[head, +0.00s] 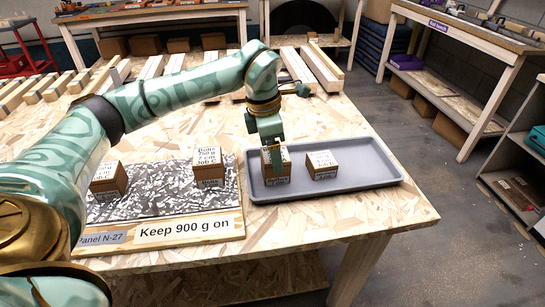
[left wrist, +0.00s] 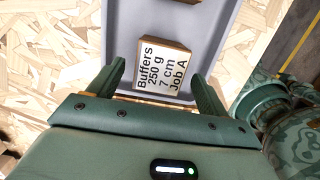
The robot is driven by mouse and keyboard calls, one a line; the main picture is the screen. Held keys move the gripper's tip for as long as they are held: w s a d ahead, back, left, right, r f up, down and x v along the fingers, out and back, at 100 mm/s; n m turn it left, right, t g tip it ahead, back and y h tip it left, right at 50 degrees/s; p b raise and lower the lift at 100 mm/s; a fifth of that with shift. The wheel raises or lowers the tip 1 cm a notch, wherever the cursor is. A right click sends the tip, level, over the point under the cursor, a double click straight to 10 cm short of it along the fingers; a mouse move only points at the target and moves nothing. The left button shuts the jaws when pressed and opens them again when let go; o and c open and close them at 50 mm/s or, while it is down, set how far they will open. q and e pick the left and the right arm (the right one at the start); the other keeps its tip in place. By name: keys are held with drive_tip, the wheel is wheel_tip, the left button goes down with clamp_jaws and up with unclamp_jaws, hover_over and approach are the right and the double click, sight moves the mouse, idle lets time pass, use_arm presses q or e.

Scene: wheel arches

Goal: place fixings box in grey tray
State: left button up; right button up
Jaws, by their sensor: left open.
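The grey tray (head: 358,178) lies on the table right of the chip-covered panel (head: 158,178). Two cardboard boxes stand in it: one labelled Buffers, 250 g, 7 cm, Job A (left wrist: 166,62), on the tray's left side, and another box (head: 322,172) to its right. My left gripper (head: 272,150) is above the Buffers box, partly hiding it in the head view. In the left wrist view its fingers are apart, one on either side of the Buffers box. Two more boxes stand on the panel, one at its left (head: 108,184) and one at its right edge (head: 208,176). My right gripper is out of view.
A sign reading "Keep 900 g on" (head: 190,229) and a "Panel N-27" plate (head: 103,238) run along the panel's front edge. Several wooden bars (head: 312,68) lie at the table's back. The front right of the table is clear.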

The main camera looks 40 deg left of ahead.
sight(269, 155)
use_arm(q)
drive_tip(key=r, duration=0.2)
drive_tip(key=r+p, duration=0.1)
drive_tip(key=r, duration=0.1)
drive_tip(key=r+p, duration=0.1)
drive_tip(key=r, duration=0.1)
drive_tip(key=shift+s+a+r, duration=0.3)
drive_tip(key=shift+s, duration=0.05)
